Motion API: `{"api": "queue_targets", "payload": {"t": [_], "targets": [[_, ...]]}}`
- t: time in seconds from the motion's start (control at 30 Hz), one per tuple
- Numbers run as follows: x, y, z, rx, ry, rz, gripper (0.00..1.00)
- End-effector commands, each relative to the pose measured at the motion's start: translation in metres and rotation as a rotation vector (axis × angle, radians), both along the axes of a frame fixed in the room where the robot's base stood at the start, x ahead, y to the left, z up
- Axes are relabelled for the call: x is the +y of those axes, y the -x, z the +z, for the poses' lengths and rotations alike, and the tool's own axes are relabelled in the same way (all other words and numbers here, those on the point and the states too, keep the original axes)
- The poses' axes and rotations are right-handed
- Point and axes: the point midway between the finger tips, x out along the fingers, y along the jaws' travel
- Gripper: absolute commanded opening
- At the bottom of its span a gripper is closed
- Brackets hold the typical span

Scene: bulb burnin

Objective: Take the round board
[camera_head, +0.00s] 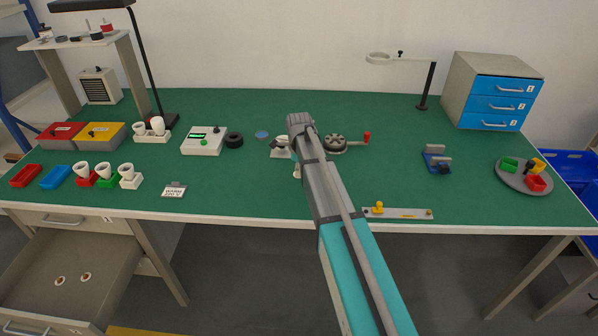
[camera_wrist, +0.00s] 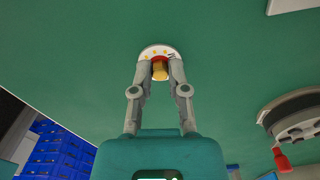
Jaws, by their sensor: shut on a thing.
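My gripper (camera_wrist: 160,75) is shut on the tan middle piece of a round white board (camera_wrist: 146,52), which has yellow dots and some red near its centre. My fingers hide the board's near part. I cannot tell whether it touches the green bench top. In the head view my gripper (camera_head: 299,122) is over the middle of the bench, and I cannot make out the held board there. Two similar small white discs with reddish-brown centres, the left disc (camera_head: 60,281) and the right disc (camera_head: 86,277), lie in the open drawer (camera_head: 30,262).
A dark round fixture with a red-knobbed crank (camera_head: 337,144) stands just right of my gripper. A small whitish stand (camera_head: 281,153) is close on the left. A tester box (camera_head: 203,141), white cones in coloured holders, a ruler-like bar (camera_head: 398,213) and a grey round tray (camera_head: 512,181) are on the bench.

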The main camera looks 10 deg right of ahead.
Motion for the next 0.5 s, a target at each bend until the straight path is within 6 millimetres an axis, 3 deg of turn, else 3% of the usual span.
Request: {"api": "queue_targets", "payload": {"t": [0.5], "targets": [[0.0, 0.0, 0.032, 0.0, 0.0, 0.0, 0.04]]}}
